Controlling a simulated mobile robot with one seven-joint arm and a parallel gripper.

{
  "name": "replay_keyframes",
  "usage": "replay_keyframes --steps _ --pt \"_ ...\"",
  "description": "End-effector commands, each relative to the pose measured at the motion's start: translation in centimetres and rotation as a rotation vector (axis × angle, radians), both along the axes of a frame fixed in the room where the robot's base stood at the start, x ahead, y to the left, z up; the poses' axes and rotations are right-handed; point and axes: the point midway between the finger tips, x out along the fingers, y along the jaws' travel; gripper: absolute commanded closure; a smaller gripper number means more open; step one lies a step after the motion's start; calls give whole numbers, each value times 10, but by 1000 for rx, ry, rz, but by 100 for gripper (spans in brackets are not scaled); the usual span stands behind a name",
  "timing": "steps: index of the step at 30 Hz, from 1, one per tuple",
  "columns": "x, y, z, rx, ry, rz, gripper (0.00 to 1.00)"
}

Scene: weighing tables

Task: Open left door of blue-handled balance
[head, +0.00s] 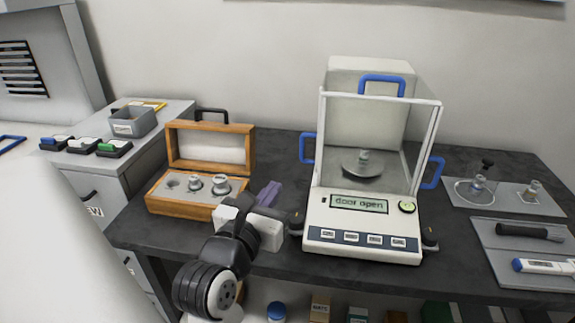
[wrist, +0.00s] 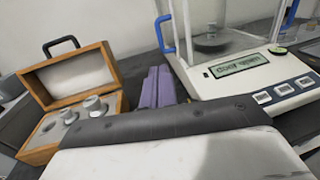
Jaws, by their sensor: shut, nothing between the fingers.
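The blue-handled balance (head: 362,232) stands on the dark table, with glass walls around its pan. Its display (head: 359,204) reads "door open". The left door's blue handle (head: 307,148) appears farther back than the right blue handle (head: 433,172); I cannot tell how far the glass is slid. A third blue handle (head: 382,84) is on top. A small metal weight (head: 364,157) appears to stand on the pan. My gripper (head: 252,222) is shut and empty, left of the balance's front and apart from the left handle, which also shows in the wrist view (wrist: 165,34).
Trays (head: 478,228) with small tools lie right of the balance. The table behind the purple object is clear.

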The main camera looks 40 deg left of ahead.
Motion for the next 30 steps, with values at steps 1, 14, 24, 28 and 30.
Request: replay_keyframes --steps 1,14,24,28,30 --pt "6 2 1 0 0 -3 100" --pt "88 31 2 1 -1 -6 100" --pt "124 45 1 2 -2 -3 100" --pt "127 46 0 1 -4 -3 100" --pt "127 46 0 2 -3 -3 100"
